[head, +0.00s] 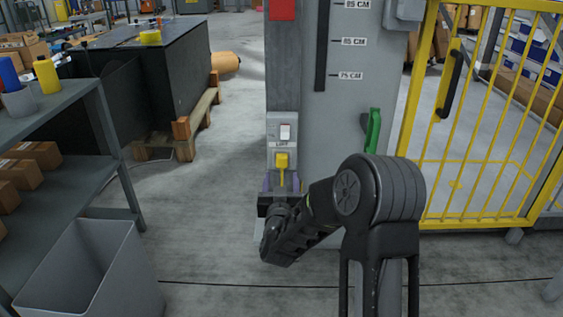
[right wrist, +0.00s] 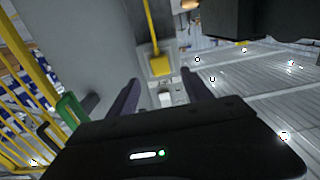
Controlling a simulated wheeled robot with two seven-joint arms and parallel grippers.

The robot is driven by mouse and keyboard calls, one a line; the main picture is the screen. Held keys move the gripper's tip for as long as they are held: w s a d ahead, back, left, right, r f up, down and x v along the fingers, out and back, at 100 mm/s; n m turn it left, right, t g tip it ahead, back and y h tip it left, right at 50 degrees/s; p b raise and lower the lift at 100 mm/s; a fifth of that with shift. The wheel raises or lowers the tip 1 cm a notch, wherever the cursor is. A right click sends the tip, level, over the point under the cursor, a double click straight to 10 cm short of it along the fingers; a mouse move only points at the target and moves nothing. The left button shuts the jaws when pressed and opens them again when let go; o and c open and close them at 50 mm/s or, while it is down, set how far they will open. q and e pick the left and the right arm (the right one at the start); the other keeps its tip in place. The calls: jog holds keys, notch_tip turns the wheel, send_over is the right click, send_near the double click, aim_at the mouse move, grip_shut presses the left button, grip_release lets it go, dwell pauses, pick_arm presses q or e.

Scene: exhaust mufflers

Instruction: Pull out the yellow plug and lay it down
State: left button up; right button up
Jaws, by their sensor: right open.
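The yellow plug (head: 281,160) sits in the grey socket panel on the column, under a white switch (head: 285,132) and the label "LIFT". A yellow cable hangs from it. In the right wrist view the plug (right wrist: 161,66) shows ahead of the fingertips, with its cable running up the picture. My right gripper (head: 282,180) is open and empty in front of the column, just below the plug. Its two dark fingers stand apart, one to each side of the plug's line. I cannot tell how far short of it the tips are. My left gripper is not in view.
The grey column (head: 340,110) has a green handle (head: 374,130) on its right. A yellow gate (head: 490,130) stands at the right. A shelf (head: 60,190) with boxes and a grey bin (head: 95,275) are at the left. The floor between shelf and column is clear.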

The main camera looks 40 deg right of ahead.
aim_at(282, 164)
jog(key=shift+x, duration=4)
jog(key=shift+c, duration=0.6)
grip_shut()
jog(key=shift+v, duration=3)
